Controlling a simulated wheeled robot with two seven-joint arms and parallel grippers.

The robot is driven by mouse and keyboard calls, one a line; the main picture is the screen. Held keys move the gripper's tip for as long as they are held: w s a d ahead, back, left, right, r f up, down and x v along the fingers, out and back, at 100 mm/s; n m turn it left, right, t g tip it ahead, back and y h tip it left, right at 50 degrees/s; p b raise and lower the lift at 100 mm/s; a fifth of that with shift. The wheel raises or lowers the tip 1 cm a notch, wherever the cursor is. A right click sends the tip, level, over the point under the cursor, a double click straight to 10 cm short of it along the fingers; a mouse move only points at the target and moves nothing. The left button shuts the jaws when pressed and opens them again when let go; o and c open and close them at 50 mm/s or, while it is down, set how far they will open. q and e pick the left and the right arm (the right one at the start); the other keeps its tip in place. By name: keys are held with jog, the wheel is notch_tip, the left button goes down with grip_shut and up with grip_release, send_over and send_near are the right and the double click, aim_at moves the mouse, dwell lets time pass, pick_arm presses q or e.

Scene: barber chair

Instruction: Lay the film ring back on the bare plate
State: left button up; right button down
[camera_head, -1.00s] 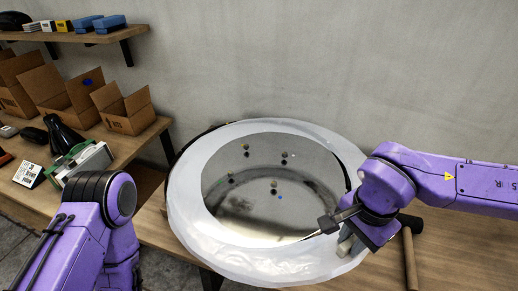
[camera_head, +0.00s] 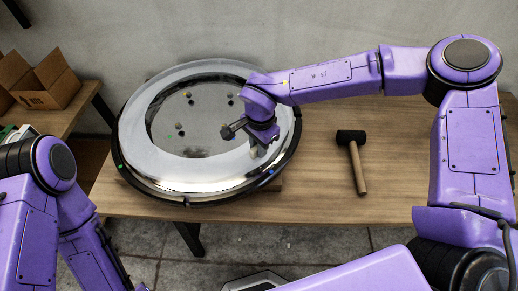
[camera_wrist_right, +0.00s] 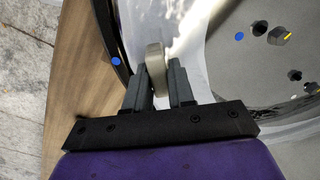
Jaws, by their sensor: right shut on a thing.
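The film ring (camera_head: 200,170) is a pale, glossy, wide band. It lies over the round plate, inside its dark rim (camera_head: 118,158), and looks about level with it; any thin gap under it cannot be told. The plate's mirror-like middle (camera_head: 200,128) shows through the ring's opening. My right gripper (camera_head: 258,146) is at the ring's right front side. In the right wrist view its fingers are shut on a beige-grey rounded tab (camera_wrist_right: 155,62) at the film ring (camera_wrist_right: 190,50), near the dark rim. My left gripper is out of view; only its arm shows.
The plate stands on a wooden table (camera_head: 320,195). A black-headed hammer (camera_head: 356,160) lies to its right, with clear wood around it. Small knobs (camera_head: 188,97) stick up in the plate's middle. A cardboard box (camera_head: 45,80) stands on a shelf at left.

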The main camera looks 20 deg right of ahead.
notch_tip(320, 180, down, 3)
jog(key=shift+r, duration=0.2)
jog(key=shift+d, duration=0.1)
jog(key=c, duration=1)
grip_release()
jog(key=shift+f, duration=0.1)
jog(key=shift+o, duration=0.2)
jog(key=r, duration=1.2)
jog(key=shift+s+r, duration=0.15)
jog(key=shift+s, duration=0.15)
